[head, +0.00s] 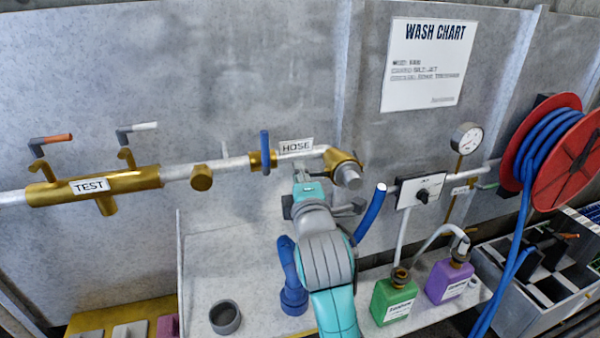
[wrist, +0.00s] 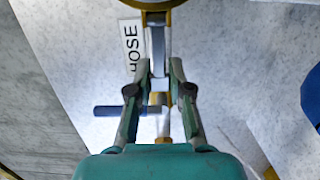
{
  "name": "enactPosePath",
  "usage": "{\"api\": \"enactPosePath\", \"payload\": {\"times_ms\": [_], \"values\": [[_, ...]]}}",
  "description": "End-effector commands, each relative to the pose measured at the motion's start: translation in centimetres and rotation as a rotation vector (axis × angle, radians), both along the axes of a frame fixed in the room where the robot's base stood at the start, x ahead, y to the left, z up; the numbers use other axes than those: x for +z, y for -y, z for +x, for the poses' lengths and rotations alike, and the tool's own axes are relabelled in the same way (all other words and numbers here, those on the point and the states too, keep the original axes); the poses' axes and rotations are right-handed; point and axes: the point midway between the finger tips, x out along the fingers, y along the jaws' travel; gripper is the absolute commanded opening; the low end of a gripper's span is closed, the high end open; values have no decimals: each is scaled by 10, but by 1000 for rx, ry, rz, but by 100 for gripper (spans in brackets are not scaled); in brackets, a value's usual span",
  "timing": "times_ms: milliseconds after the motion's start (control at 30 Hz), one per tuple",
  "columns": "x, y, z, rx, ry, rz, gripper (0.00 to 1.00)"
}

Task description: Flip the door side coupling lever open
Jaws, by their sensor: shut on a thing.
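A brass coupling elbow (head: 342,162) with a grey open end sits at the right end of the pipe by the HOSE label. Its brass edge also shows at the top of the wrist view (wrist: 150,4). A grey lever (wrist: 157,45) runs from that brass part down between my fingers. My gripper (wrist: 159,80) is shut on this lever near its end, with one finger on each side. In the head view my gripper (head: 302,180) is just below the HOSE label, and my wrist hides much of the lever. I cannot tell whether it is the door side one.
A brass valve with a blue handle (head: 265,152) sits close left of my gripper. A blue hose end (head: 371,212) stands to the right. Green (head: 394,300) and purple (head: 449,280) bottles and a grey ring (head: 225,317) are below.

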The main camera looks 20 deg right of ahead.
Motion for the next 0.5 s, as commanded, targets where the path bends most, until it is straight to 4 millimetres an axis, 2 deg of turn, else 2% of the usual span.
{"api": "enactPosePath", "payload": {"times_ms": [500], "values": [[-1, -1, -8, 154, -2, 0, 0]]}}
